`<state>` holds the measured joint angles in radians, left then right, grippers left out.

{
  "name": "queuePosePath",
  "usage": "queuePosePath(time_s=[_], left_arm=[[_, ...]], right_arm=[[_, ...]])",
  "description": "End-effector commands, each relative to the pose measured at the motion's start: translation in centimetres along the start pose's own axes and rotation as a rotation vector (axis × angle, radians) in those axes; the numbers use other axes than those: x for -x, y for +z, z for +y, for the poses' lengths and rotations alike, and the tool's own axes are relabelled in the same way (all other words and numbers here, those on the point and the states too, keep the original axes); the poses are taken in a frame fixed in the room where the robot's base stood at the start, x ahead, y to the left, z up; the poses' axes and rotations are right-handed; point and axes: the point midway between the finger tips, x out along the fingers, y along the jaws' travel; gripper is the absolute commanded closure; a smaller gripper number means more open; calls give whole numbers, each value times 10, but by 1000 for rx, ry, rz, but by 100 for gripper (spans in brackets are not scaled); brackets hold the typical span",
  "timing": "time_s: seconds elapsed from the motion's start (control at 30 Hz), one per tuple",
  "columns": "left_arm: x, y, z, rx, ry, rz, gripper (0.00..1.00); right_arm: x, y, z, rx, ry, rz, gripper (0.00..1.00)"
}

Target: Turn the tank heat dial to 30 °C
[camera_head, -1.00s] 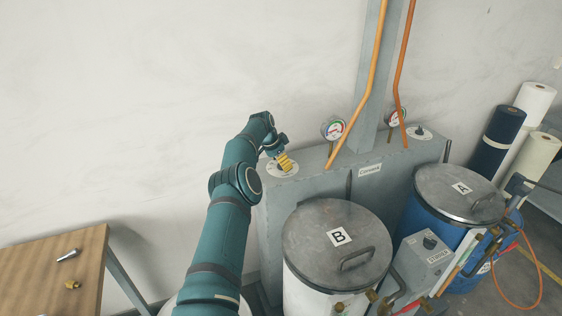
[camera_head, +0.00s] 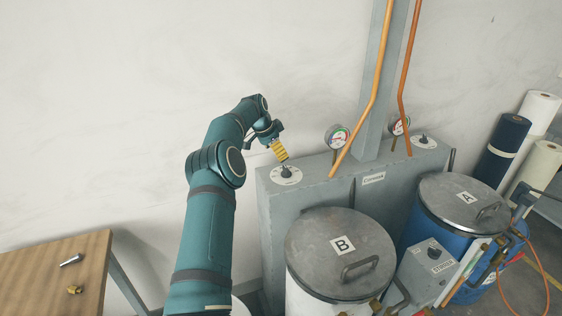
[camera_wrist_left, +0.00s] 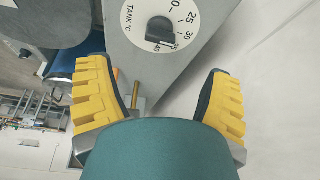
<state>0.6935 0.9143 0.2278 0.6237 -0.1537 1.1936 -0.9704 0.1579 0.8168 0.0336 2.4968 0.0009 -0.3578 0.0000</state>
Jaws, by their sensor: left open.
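The tank heat dial (camera_head: 286,174) is a white disc with a dark knob, on top of the grey cabinet at its left end. In the left wrist view the dial (camera_wrist_left: 133,35) reads "TANK °C", with 25, 30, 35 and 40 visible along its edge. Its black knob (camera_wrist_left: 160,30) stands free of the fingers; I cannot tell its exact setting. My left gripper (camera_head: 281,156), with yellow fingers, is just above the dial and apart from it. In the left wrist view the gripper (camera_wrist_left: 158,75) is open and empty. My right gripper is not in view.
A second dial (camera_head: 424,140) and two gauges, one being (camera_head: 337,136), stand along the cabinet (camera_head: 310,215). Copper pipes (camera_head: 375,80) rise behind. Lidded drums B (camera_head: 340,250) and A (camera_head: 465,200) stand in front. A wooden table (camera_head: 55,275) is at lower left.

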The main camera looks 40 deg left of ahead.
Motion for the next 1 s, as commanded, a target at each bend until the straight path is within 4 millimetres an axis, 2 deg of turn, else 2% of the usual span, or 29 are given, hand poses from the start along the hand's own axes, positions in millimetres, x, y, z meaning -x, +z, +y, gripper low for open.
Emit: queuePosePath(time_s=[0.1, 0.27, 1.0], left_arm=[[15, 0, 0, 0, 0, 0, 20], [23, 0, 0, 0, 1, 0, 20], [23, 0, 0, -1, 2, 0, 20]], right_arm=[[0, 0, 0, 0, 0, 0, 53], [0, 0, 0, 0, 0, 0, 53], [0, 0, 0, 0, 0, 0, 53]])
